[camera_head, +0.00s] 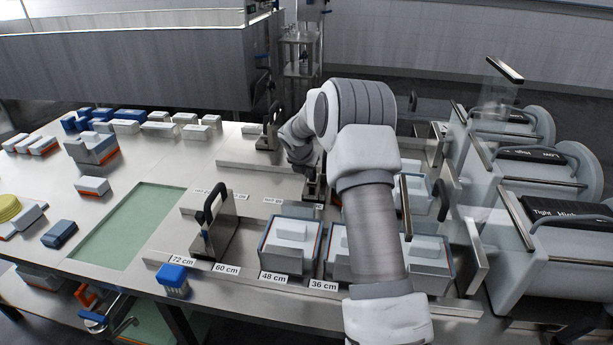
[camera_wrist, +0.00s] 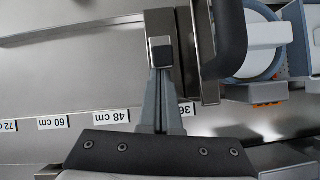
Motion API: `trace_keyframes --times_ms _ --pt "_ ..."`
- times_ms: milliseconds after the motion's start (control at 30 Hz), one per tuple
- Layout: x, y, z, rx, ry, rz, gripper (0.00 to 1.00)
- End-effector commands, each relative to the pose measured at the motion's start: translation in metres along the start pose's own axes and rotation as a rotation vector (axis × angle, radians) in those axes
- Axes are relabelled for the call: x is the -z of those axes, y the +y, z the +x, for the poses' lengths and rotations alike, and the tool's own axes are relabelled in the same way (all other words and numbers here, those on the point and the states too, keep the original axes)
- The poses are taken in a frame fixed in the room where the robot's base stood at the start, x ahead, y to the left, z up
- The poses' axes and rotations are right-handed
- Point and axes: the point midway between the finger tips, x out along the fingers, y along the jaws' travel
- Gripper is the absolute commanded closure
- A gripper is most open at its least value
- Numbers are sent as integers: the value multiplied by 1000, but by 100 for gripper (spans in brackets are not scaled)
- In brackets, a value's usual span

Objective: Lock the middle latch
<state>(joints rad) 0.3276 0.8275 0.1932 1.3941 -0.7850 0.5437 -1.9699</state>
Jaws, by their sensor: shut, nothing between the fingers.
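The middle latch is a metal plate and block with a black bar handle (camera_wrist: 230,42), near the top centre of the wrist view. In the head view its lower metal part (camera_head: 314,190) shows just left of my arm, and the rest is largely hidden. My gripper (camera_wrist: 160,52) is shut and empty. Its fingertips lie over the latch's metal block, left of the black handle. Whether they touch the block I cannot tell. In the head view my gripper (camera_head: 304,165) points down at the middle row, with its fingertips hard to make out.
A front latch with a black handle (camera_head: 212,205) stands near the 60 cm label, and another (camera_head: 270,128) stands at the back. White-topped moulds (camera_head: 288,243) sit at the front. Grey press units (camera_head: 540,170) line the right. The green mat (camera_head: 128,225) is bare.

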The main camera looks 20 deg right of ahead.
Motion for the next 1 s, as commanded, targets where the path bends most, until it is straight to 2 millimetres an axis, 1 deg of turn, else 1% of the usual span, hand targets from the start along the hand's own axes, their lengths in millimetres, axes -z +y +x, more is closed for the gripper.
trace_keyframes --times_ms 367,533,1000 --pt "-1 0 -2 1 7 0 100" --pt "-2 0 -5 5 32 -1 100" --pt "-1 0 -6 13 74 -3 100"
